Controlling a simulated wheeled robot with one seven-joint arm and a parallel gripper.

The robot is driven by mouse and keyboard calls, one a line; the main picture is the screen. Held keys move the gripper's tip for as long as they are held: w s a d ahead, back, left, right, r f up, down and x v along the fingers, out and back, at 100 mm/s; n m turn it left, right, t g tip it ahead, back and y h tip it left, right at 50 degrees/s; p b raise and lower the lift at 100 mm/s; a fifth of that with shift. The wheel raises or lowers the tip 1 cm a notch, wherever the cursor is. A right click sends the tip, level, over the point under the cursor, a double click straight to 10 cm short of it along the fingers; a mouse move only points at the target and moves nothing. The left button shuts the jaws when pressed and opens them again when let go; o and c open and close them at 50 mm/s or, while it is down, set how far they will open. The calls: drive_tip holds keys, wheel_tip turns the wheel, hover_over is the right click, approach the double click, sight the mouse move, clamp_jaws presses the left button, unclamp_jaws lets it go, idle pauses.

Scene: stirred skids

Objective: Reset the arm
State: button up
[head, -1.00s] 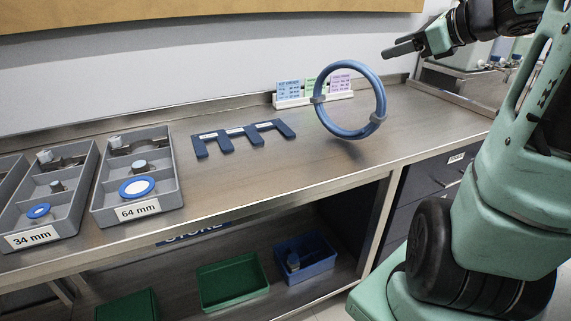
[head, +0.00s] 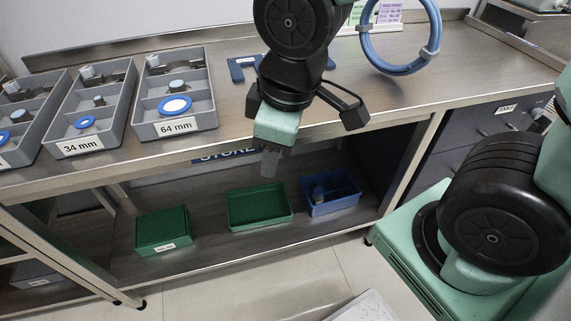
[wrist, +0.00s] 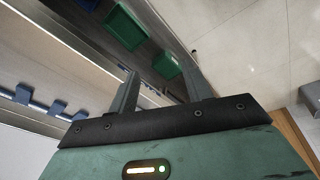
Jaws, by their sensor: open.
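My gripper (head: 269,168) hangs in front of the bench's front edge in the head view, pointing down, with the green trays on the lower shelf behind it. In the wrist view its two fingers (wrist: 160,72) are spread apart, with nothing between them. My arm reaches down from the top of the head view and hides part of the blue comb-shaped rack (head: 240,68) on the bench.
Grey bins, one labelled 64 mm (head: 204,108) and one 34 mm (head: 117,138), stand left on the bench (head: 420,92). A blue ring (head: 434,20) stands upright at right. A green tray (head: 289,215), a lidded green box (head: 164,243) and a blue bin (head: 350,208) sit below.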

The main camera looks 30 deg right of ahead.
drive_tip(key=s+a+f+m+g, duration=0.1)
drive_tip(key=s+a+m+g, duration=0.1)
drive_tip(key=s, duration=0.5)
drive_tip(key=shift+s+a+f, duration=0.15)
drive_tip(key=shift+s+a, duration=0.1)
wheel_tip(320, 180, up, 10)
drive_tip(key=p, duration=1)
drive_tip(key=shift+r, duration=0.25)
